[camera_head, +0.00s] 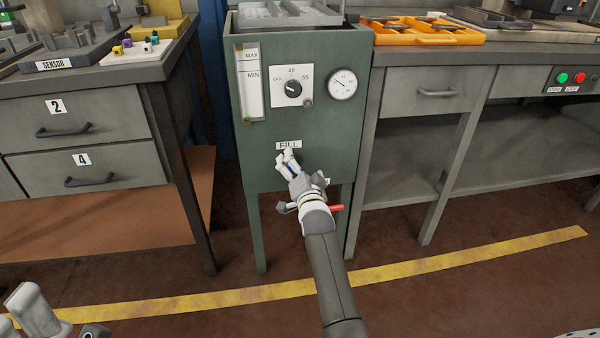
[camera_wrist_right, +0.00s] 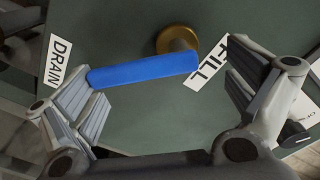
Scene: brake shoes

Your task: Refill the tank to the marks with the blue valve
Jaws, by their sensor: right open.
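The blue valve handle (camera_wrist_right: 145,70) lies between the spread fingers of my right gripper (camera_wrist_right: 165,95) in the right wrist view, its left end close to the left finger. Its brass stem (camera_wrist_right: 178,40) comes out of the green panel between the DRAIN and FILL labels. In the head view my right gripper (camera_head: 286,160) is at the tank cabinet (camera_head: 256,165), just below the FILL label (camera_head: 289,145), and hides most of the handle. The sight gauge (camera_head: 249,85) has MAX and MIN marks; its liquid level is too small to tell. Pale parts, seemingly my left gripper (camera_head: 38,312), show at the lower left.
A red handle (camera_head: 336,208) shows beside my right wrist. A dial (camera_head: 293,88) and round pressure gauge (camera_head: 342,85) sit on the cabinet front. Drawers (camera_head: 80,125) stand left, a workbench (camera_head: 425,95) with an orange tray (camera_head: 428,40) right. Floor is clear in front.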

